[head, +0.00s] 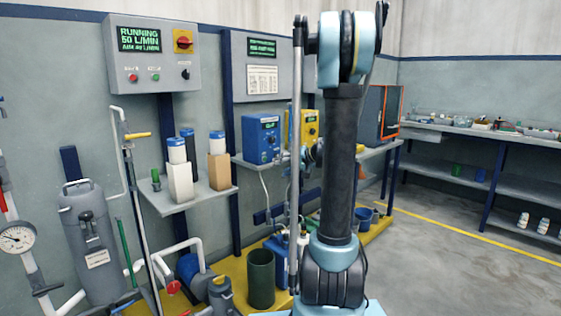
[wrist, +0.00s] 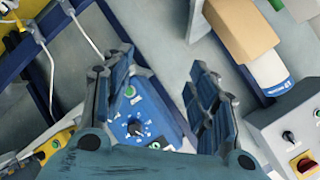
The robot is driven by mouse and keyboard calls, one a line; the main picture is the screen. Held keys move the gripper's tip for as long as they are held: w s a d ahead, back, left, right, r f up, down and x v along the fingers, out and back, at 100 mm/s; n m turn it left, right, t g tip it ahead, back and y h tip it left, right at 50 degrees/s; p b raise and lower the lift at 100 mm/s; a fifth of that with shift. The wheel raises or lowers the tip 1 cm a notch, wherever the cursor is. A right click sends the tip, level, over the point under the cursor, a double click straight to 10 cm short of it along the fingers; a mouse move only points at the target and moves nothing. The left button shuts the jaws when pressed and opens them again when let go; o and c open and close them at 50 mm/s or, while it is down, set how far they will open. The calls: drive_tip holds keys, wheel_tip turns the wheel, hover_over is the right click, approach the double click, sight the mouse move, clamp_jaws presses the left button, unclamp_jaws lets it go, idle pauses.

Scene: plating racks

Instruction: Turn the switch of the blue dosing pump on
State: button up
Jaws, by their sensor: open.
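The blue dosing pump (head: 261,141) stands on the wall shelf in the head view, left of a yellow pump. It has a small display and controls on its front. My gripper (head: 309,156) is in front of the pumps, partly hidden by my arm. In the wrist view the blue pump (wrist: 165,128) lies between the two spread fingers of my open, empty gripper (wrist: 158,78). Its face shows a dial (wrist: 137,128) and a small green round part (wrist: 130,91). I cannot tell the switch's setting, and the gripper's base hides part of the pump.
The yellow pump (head: 304,129) stands close to the blue one's right. A control panel (head: 154,52) hangs on the wall above. A yellow floor platform (head: 233,273) holds containers below.

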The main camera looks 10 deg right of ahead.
drive_tip(key=w+d+f+m+t+y, duration=0.1)
drive_tip(key=w+d+f+t, duration=0.2)
drive_tip(key=w+d, duration=0.5)
drive_tip(key=w+d+f+m+t+y, duration=0.1)
drive_tip(key=w+d+f+m+t, duration=0.15)
drive_tip(key=w+d, duration=0.55)
drive_tip(key=x, duration=1.9)
drive_tip(key=shift+w+a+r+n+t, duration=0.25)
drive_tip(key=shift+r+n+t, duration=0.1)
drive_tip(key=shift+r, duration=0.15)
